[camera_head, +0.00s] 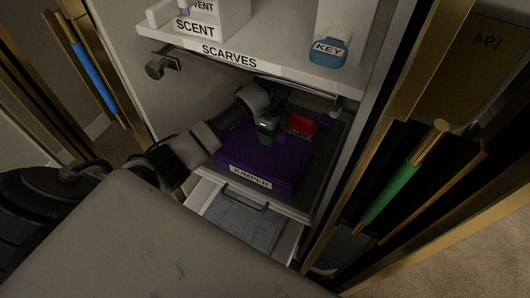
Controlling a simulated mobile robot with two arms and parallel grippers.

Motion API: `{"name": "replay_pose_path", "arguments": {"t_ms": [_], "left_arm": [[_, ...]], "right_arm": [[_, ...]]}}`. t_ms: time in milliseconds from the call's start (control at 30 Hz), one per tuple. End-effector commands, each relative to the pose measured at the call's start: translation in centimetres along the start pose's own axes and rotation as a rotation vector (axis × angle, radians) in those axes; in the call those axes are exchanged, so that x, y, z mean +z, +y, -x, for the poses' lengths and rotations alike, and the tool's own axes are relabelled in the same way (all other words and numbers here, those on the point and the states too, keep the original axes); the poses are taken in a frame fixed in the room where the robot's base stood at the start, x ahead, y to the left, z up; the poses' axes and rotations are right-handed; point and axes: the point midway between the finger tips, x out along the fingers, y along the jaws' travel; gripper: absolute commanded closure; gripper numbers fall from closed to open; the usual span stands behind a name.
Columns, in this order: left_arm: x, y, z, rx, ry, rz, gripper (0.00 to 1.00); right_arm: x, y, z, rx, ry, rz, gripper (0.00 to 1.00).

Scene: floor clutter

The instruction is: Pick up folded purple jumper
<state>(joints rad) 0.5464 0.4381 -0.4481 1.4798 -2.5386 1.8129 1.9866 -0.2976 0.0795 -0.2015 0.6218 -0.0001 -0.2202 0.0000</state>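The folded purple jumper (243,163) lies in a pulled-out drawer or shelf whose front label (250,177) reads "JUMPER". My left gripper (266,140) comes in from the left and is over the jumper's back part. Its fingers are small and dark here, and I cannot tell whether they are open or touch the cloth. My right gripper is not in view.
A shelf labelled "SCARVES" (229,54) overhangs the jumper, with a "SCENT" box (200,25) and blue "KEY" tag (328,51) on it. A red item (302,125) lies behind the jumper. A lower drawer (240,222) is open. Gold-framed doors flank the cabinet.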

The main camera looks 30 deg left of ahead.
Motion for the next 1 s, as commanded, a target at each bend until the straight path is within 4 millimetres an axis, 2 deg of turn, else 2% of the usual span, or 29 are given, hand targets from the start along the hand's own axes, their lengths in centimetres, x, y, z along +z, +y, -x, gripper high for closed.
{"name": "replay_pose_path", "arguments": {"t_ms": [133,500,1000], "left_arm": [[-0.01,0.00,0.03,0.000,0.000,0.000,0.45],[-0.02,0.00,0.05,0.000,0.001,-0.001,1.00],[-0.01,-0.06,0.47,-0.002,0.001,-0.001,1.00]], "right_arm": [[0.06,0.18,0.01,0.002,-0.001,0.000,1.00],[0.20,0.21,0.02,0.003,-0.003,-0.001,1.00],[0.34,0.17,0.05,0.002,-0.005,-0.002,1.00]]}}
